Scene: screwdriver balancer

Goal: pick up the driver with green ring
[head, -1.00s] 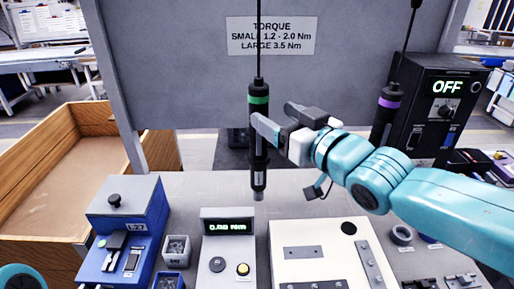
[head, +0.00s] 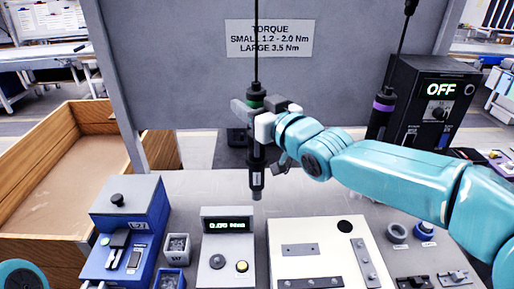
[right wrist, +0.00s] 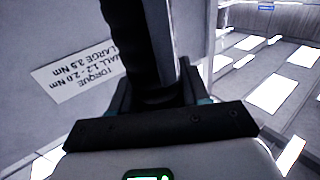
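The driver with the green ring (head: 257,153) hangs upright on its cable in front of the grey panel, tip down. My right gripper (head: 255,106) is at its upper body, by the green ring, with a finger on either side. The ring is partly hidden by the gripper. In the right wrist view the dark driver body (right wrist: 153,45) runs between the two fingers. Whether they press on it or stand just clear, I cannot tell. My left gripper is out of view; only a teal piece of my left arm shows at the lower left.
A purple-ringed driver (head: 382,108) hangs to the right, beside a black box reading OFF (head: 432,105). Below stand a torque display unit (head: 228,240), a white fixture plate (head: 325,240) and a blue machine (head: 125,235). A wooden crate (head: 35,150) is at left.

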